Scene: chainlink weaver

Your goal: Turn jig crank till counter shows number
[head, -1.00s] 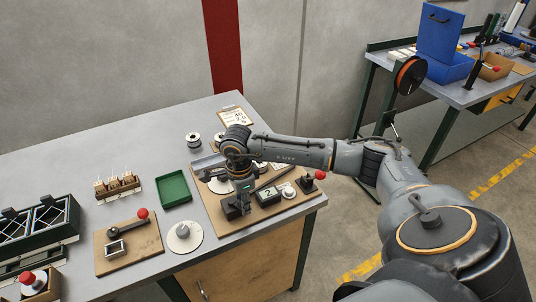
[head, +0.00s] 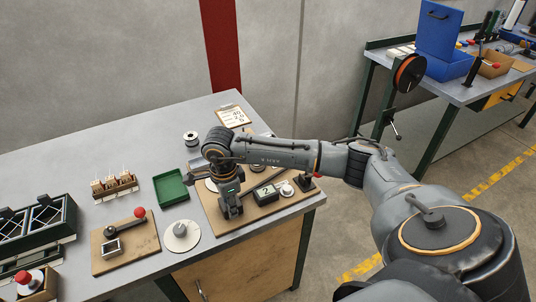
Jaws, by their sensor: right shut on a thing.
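The wooden jig board (head: 256,216) lies near the right end of the grey workbench. A small dark counter (head: 264,193) with a pale green display sits on it; its digit looks like a 2 but is too small to be sure. My right gripper (head: 230,210) points down over the left part of the board, left of the counter. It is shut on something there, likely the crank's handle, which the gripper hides. Most of the crank is hidden by my wrist. My left gripper is not in view.
A white dial (head: 287,190) and a red-knobbed lever (head: 317,175) stand right of the counter. A green tray (head: 171,187), a round white plate (head: 196,238) and a red-knobbed lever board (head: 112,264) lie left. A clipboard (head: 232,116) lies behind.

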